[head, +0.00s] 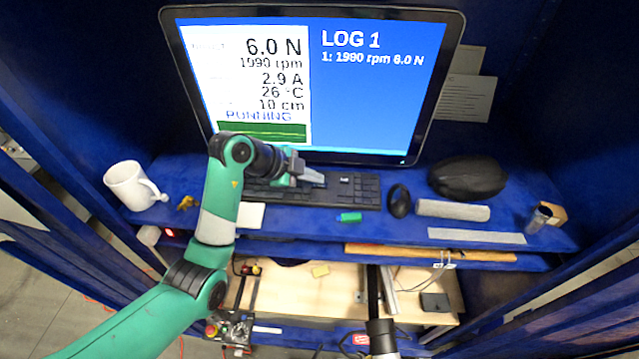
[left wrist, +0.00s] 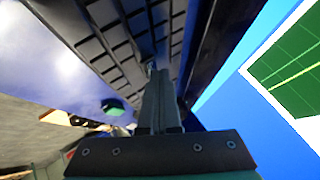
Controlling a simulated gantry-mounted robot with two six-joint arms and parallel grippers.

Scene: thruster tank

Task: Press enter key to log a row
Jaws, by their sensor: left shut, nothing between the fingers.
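A black keyboard (head: 352,190) lies on the blue shelf below the monitor. My left gripper (head: 318,180) is shut and empty, over the right part of the keyboard. In the left wrist view the shut fingers (left wrist: 153,75) point at the keys of the keyboard (left wrist: 125,40); I cannot tell whether the tips touch a key. The enter key cannot be picked out. The monitor (head: 375,100) reads RUNNING, 6.0 N and 1990 rpm. Its LOG 1 panel holds one row, "1: 1990 rpm 6.0 N". My right gripper does not show.
On the blue shelf (head: 290,222), a green block (head: 349,217) lies in front of the keyboard. A black mouse (head: 399,201), a grey cylinder (head: 452,210) and a dark rounded object (head: 467,177) are to the right. A white mug (head: 131,186) stands at the left.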

